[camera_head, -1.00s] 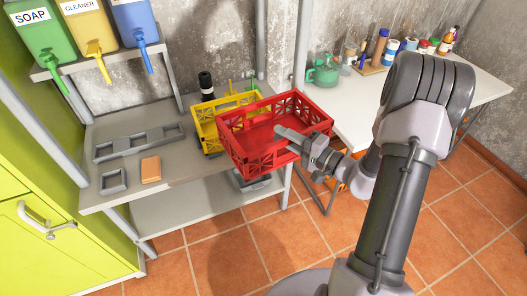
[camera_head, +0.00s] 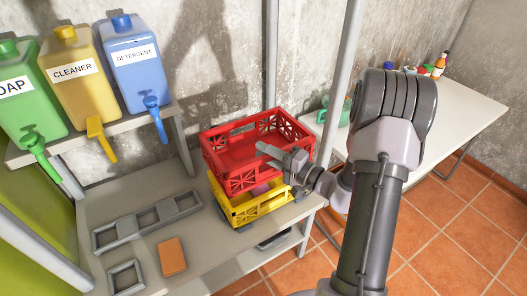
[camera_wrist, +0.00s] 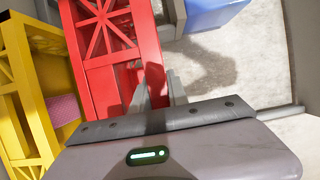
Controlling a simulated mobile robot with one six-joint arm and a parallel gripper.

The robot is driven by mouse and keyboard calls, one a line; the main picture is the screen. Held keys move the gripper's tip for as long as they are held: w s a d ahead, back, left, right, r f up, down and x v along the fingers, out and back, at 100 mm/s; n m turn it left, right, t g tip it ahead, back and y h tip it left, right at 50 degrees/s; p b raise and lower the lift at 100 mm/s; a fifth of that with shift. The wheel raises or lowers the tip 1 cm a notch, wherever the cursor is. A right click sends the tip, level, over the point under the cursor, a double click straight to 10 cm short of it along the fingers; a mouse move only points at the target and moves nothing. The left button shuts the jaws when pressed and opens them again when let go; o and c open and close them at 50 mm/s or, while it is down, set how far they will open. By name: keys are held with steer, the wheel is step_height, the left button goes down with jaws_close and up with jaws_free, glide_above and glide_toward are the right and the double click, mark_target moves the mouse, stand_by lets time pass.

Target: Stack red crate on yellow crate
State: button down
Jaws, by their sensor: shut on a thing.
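The red crate (camera_head: 222,178) is above the yellow crate (camera_head: 242,212) in the head view, roughly level and covering most of its top. My gripper (camera_head: 276,157) is shut on the red crate's right side wall. In the wrist view the fingers (camera_wrist: 158,92) are at the red crate's wall (camera_wrist: 100,45), with the yellow crate (camera_wrist: 22,95) to the left. A pinkish thing (camera_wrist: 62,108) shows inside the yellow crate. I cannot tell whether the red crate touches the yellow rim.
The yellow crate stands on a grey bench (camera_head: 130,198) with a grey divided tray (camera_head: 148,222), a small grey frame (camera_head: 125,277) and an orange block (camera_head: 172,256). Soap, cleaner and detergent (camera_head: 134,55) jugs stand on a shelf above. A white table (camera_head: 440,118) is at right.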

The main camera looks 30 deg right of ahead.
mark_target(274, 173)
steer(key=shift+s+d+f, duration=0.1)
steer(key=shift+s+f, duration=0.1)
steer(key=shift+f, duration=0.1)
steer(key=shift+f+b, duration=0.3)
steer(key=shift+f, duration=0.1)
step_height(274, 173, down, 4)
steer(key=shift+r+b, duration=0.1)
steer(key=shift+b, duration=0.85)
steer(key=shift+f+b, duration=0.6)
steer(key=shift+b, duration=0.3)
steer(key=c, duration=1.2)
jaws_free()
